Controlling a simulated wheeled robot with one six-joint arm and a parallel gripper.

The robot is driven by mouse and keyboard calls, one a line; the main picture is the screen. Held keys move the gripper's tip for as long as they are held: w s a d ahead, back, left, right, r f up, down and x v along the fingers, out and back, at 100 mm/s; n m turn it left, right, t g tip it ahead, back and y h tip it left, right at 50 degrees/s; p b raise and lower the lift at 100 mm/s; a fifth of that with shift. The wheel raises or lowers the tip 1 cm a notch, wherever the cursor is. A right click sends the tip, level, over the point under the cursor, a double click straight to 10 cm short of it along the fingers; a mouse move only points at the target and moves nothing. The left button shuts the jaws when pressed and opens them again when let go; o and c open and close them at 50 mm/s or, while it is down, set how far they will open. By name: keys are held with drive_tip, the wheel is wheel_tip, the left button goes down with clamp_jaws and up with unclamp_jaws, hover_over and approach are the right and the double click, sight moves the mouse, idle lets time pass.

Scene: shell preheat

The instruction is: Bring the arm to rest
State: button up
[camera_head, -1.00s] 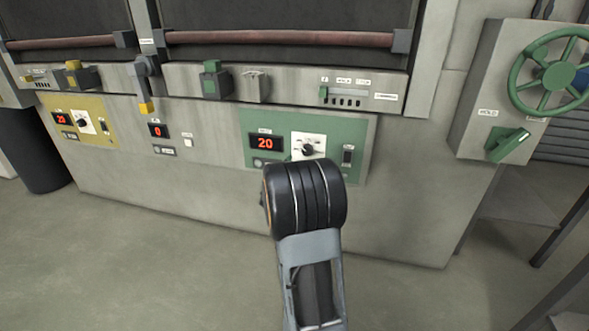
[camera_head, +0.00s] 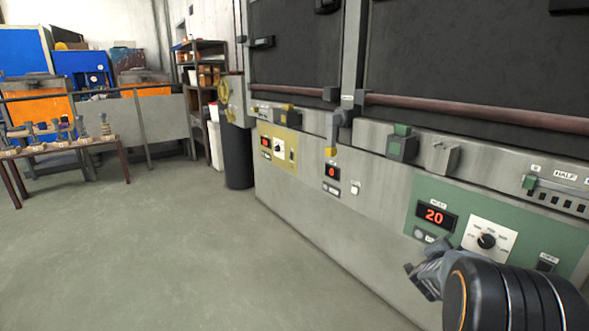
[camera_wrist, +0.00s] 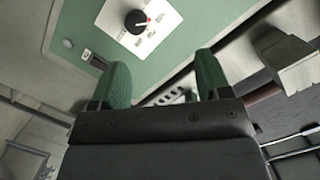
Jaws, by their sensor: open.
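My gripper (camera_head: 418,275) shows in the head view at the lower right, in front of the lower edge of the green control panel (camera_head: 455,196). Part of it is hidden behind my dark rounded arm joint. In the wrist view my gripper (camera_wrist: 163,68) has its two green fingers spread apart, with nothing between them. The green panel (camera_wrist: 85,25) and its white dial plate with a black knob (camera_wrist: 136,21) are beyond the fingers. I cannot tell the exact gap between the fingers and the panel.
The grey oven front with a yellow panel (camera_head: 279,148) runs along the right. A dark bin (camera_head: 237,158) stands at its far end. A table (camera_head: 70,147) with several small items is at the left. The floor (camera_head: 170,255) between is clear.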

drive_tip(key=s+a+r+n+y+p, duration=0.3)
drive_tip(key=a+r+n+y+p, duration=0.8)
drive_tip(key=a+r+p, duration=0.95)
drive_tip(key=s+a+r+n+g+y+p, duration=0.1)
drive_tip(key=s+a+r+n+g+p, duration=0.2)
drive_tip(key=s, duration=0.5)
drive_tip(key=s+a+r+n+g+y+p, duration=0.1)
drive_tip(key=s+a+r+n+g+p, duration=0.2)
drive_tip(key=s+a+r+n+p, duration=0.1)
drive_tip(key=s+a+r+p, duration=0.1)
drive_tip(key=s+a+p, duration=0.1)
drive_tip(key=s+a, duration=0.1)
drive_tip(key=shift+s+a+r, duration=0.25)
drive_tip(key=shift+s+a, duration=0.15)
drive_tip(key=shift+s, duration=0.45)
drive_tip(key=shift+c, duration=0.3)
